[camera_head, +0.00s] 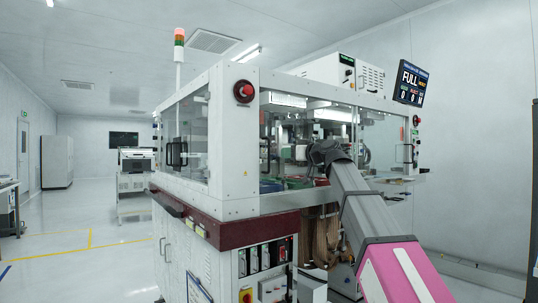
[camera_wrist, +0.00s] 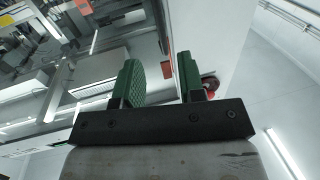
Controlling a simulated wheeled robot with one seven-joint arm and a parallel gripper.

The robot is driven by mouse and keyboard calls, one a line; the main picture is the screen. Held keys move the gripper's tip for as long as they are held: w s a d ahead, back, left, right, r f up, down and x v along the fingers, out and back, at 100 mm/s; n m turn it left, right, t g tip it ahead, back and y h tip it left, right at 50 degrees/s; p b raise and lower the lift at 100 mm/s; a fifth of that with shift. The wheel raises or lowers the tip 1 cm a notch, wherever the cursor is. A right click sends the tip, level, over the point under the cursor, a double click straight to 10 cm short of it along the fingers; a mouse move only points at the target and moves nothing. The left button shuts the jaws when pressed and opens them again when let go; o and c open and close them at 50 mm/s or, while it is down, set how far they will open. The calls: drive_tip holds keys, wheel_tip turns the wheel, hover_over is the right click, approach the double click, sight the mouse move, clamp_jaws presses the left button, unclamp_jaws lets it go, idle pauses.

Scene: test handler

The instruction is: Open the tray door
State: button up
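The test handler (camera_head: 240,170) is a white machine with clear-panelled doors above a dark red ledge. I cannot tell which panel is the tray door. The left side has a clear door (camera_head: 192,130) with dark handles (camera_head: 176,154), and it looks shut. Another handle (camera_head: 407,154) shows at the far right of the machine. My arm reaches up to the machine's right-hand side in the head view; its gripper is not clear there. In the wrist view my gripper (camera_wrist: 160,80) has two green fingers apart, with nothing seen held between them. Machine framing and clear panels lie beyond them.
A red stop button (camera_head: 243,91) sits on the front corner post. A red round button (camera_wrist: 210,82) shows just right of my right finger in the wrist view.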

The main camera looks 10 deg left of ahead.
hover_over(269, 169)
drive_tip(key=shift+w, duration=0.3)
idle(0.3)
clamp_jaws()
